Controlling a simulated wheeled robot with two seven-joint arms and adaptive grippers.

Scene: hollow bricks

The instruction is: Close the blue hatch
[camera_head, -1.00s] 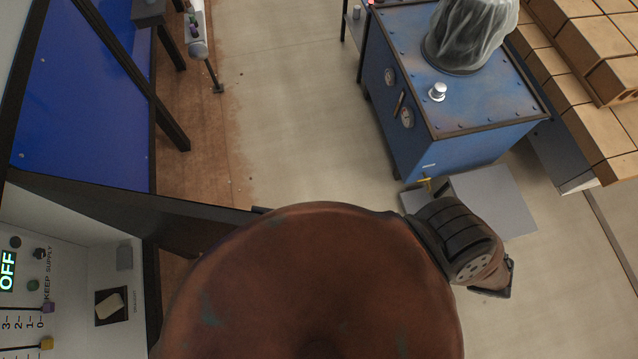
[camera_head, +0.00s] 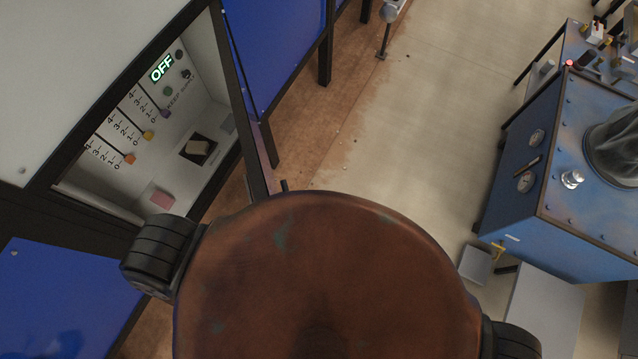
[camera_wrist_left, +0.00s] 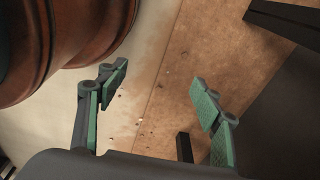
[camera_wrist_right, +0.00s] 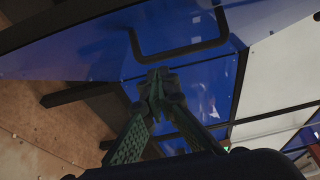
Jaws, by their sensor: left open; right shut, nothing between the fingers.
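In the right wrist view a blue panel (camera_wrist_right: 90,47) carries a black U-shaped handle (camera_wrist_right: 178,50); it looks like the hatch. My right gripper (camera_wrist_right: 160,82) is shut and empty, its fingertips just below the handle in the picture; I cannot tell whether they touch it. The head view shows a blue panel (camera_head: 65,300) at the lower left and another (camera_head: 280,50) at the top; which is the hatch is unclear. Between them is an open white control recess (camera_head: 105,190) with a lit OFF display. My left gripper (camera_wrist_left: 160,88) is open and empty above the floor.
A blue machine (camera_head: 545,190) with gauges stands at the right, with grey steps (camera_head: 545,310) at its foot. Pale floor (camera_head: 430,120) between it and the cabinet is clear. Dark posts (camera_head: 325,50) stand along the cabinet's edge.

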